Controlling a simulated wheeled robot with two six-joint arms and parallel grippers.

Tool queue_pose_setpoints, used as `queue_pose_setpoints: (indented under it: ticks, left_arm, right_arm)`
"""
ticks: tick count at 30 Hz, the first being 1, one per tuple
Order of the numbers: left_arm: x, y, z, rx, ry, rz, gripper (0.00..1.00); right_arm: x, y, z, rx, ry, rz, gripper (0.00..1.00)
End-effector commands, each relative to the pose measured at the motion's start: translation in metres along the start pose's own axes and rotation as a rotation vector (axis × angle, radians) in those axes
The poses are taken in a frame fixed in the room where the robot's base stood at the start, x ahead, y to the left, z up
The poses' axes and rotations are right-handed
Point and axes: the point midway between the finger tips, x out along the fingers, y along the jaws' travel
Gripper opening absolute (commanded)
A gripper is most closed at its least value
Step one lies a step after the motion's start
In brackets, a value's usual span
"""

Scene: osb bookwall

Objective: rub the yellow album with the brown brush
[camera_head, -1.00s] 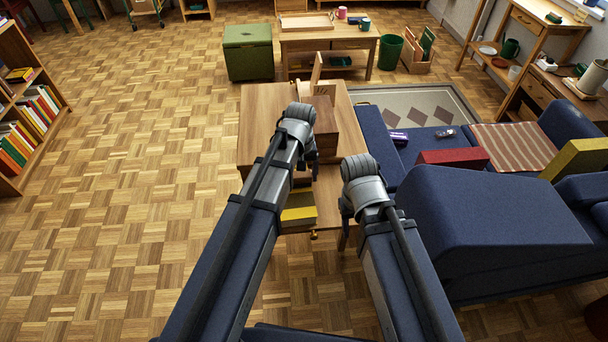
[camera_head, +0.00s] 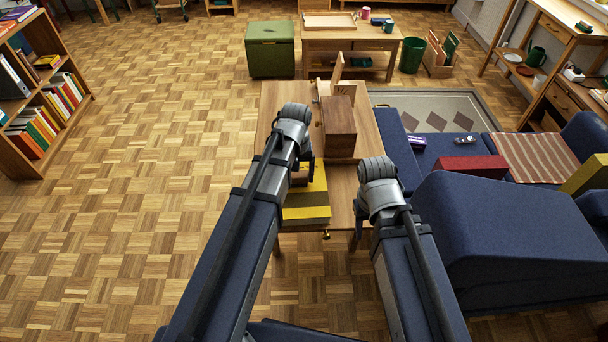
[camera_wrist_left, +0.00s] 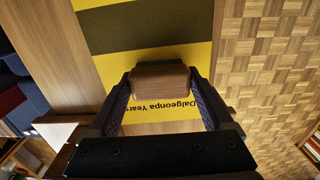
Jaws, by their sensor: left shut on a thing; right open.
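The yellow album (camera_head: 309,208) lies on the wooden table, partly covered by my left arm. In the left wrist view the album (camera_wrist_left: 165,55) shows a dark band and the printed words "Dalgeonpa Years". My left gripper (camera_head: 306,172) is shut on the brown brush (camera_wrist_left: 160,80), with a finger on each side of it. The brush is over the album; I cannot tell whether it touches the cover. My right gripper (camera_head: 360,228) is open beside the table's right front edge, its fingers mostly hidden by its wrist.
A bookshelf (camera_head: 70,125) stands at the left, with open parquet between.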

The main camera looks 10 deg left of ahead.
Motion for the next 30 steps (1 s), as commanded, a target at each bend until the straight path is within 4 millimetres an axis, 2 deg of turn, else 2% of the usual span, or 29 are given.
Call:
queue_pose_setpoints:
  ticks: [8, 19, 30]
  left_arm:
    - [0.0, -0.004, 0.0, 0.0, 0.0, 0.001, 0.4]
    - [0.002, -0.032, 0.001, -0.001, 0.0, 0.001, 0.4]
    - [0.0, -0.034, 0.001, 0.0, 0.0, -0.001, 0.4]
  right_arm:
    - [0.0, 0.0, 0.0, 0.0, 0.0, 0.0, 0.5]
    - [0.002, 0.0, 0.0, 0.0, 0.0, 0.0, 0.5]
    - [0.0, 0.0, 0.0, 0.0, 0.0, 0.0, 0.5]
